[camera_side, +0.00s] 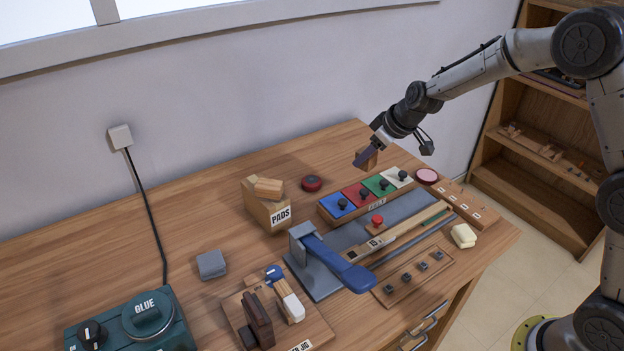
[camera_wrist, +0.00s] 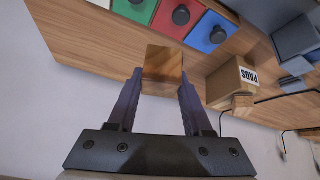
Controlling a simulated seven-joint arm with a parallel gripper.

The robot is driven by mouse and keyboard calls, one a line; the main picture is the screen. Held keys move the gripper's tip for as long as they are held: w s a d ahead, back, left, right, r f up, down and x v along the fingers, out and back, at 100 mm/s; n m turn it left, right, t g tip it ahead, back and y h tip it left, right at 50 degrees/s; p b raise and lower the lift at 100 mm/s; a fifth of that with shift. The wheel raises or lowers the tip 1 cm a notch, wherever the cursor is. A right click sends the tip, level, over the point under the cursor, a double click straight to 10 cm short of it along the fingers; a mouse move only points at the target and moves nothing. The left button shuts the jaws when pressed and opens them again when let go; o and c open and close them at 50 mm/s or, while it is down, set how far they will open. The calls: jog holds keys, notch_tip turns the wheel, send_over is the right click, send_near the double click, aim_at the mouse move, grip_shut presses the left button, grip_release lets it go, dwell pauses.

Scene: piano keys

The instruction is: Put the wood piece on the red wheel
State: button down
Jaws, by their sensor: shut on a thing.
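My gripper (camera_side: 364,158) is shut on a wood piece (camera_side: 370,154) and holds it above the back of the table, behind the row of coloured boxes. In the wrist view the wood piece (camera_wrist: 165,64) sits between the two fingers of my gripper (camera_wrist: 162,88). A dark red round thing (camera_side: 312,183), likely the red wheel, lies on the table left of my gripper and beside the PADS box. It does not show clearly in the wrist view. A pinkish-red disc (camera_side: 427,175) lies right of the coloured boxes.
The PADS box (camera_side: 267,209) holds wood blocks (camera_side: 268,188). Blue, red, green and white boxes with black knobs (camera_side: 362,195) stand in a row. A blue-handled press (camera_side: 335,262) stands in front. The table's back strip is bare around the dark red round thing.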

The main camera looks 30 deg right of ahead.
jog(key=a+r+n+y, duration=0.1)
jog(key=a+r+n, duration=0.1)
jog(key=a, duration=0.3)
send_over(312, 179)
jog(key=shift+m, duration=0.3)
jog(key=f, duration=0.8)
jog(key=shift+s+a+f, duration=0.1)
jog(key=shift+s, duration=0.1)
jog(key=shift+w+f, duration=0.15)
jog(key=shift+f, duration=1.7)
jog(key=shift+c, duration=1.6)
grip_release()
jog(key=shift+f, duration=0.15)
